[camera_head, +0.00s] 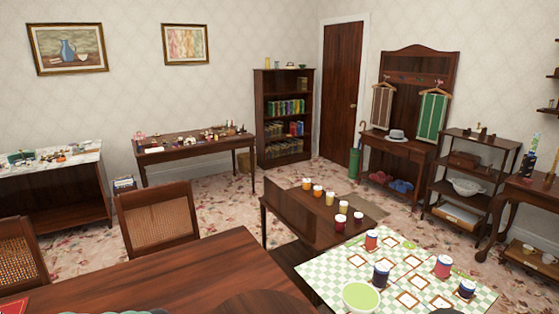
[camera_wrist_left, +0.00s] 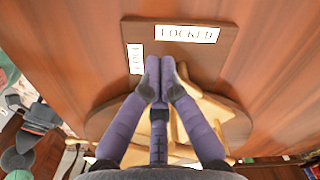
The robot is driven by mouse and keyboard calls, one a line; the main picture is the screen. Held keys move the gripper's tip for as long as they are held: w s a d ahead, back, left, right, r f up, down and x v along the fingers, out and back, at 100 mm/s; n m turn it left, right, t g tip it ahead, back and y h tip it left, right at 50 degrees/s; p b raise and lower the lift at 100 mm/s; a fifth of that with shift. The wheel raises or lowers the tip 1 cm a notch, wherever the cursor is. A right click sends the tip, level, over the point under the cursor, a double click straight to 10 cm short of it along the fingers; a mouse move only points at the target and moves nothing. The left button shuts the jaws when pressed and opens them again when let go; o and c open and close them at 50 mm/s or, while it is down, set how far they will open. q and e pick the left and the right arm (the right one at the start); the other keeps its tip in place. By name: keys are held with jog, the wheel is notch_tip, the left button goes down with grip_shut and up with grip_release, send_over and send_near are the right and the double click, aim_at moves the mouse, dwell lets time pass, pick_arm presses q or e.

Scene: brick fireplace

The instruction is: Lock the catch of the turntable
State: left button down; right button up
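In the left wrist view my left gripper (camera_wrist_left: 160,80) has its purple fingers drawn together, tips touching or nearly so, in front of a brown wooden plate (camera_wrist_left: 198,60). The plate bears a white label reading LOCKED (camera_wrist_left: 188,34) and a second, sideways label (camera_wrist_left: 136,59), partly hidden and hard to read. The turntable (camera_wrist_left: 238,122) is a round wooden disc behind the fingers, with pale wooden pieces on it. I cannot make out the catch; the fingers may hide it. In the head view a dark round disc, probably the turntable (camera_head: 264,304), shows at the bottom edge. My right gripper is not in view.
The wooden table (camera_head: 170,270) fills the lower left of the head view, with cane-backed chairs (camera_head: 158,222) behind it. A green checked cloth (camera_head: 330,270) with cups and a green bowl (camera_head: 361,297) lies to the right. Assorted objects crowd the left of the wrist view.

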pick_arm(q)
jog(key=shift+w+a+r, duration=0.15)
jog(key=shift+w+a, duration=0.1)
jog(key=shift+a, duration=0.1)
jog(key=shift+w+a+p, duration=0.3)
jog(key=shift+a+p, duration=0.1)
jog(key=shift+p, duration=0.05)
jog(key=shift+w+a+r, duration=0.1)
jog(key=shift+a, duration=0.1)
jog(key=shift+w+a, duration=0.2)
jog(key=shift+s+a+p, duration=0.15)
jog(key=shift+s+p, duration=0.05)
jog(key=shift+p, duration=0.2)
jog(key=r+p, duration=0.1)
jog(key=r, duration=0.1)
jog(key=r+p, duration=0.1)
jog(key=p, duration=0.1)
jog(key=r+p, duration=0.2)
jog(key=shift+s+r, duration=0.25)
jog(key=shift+r, duration=0.05)
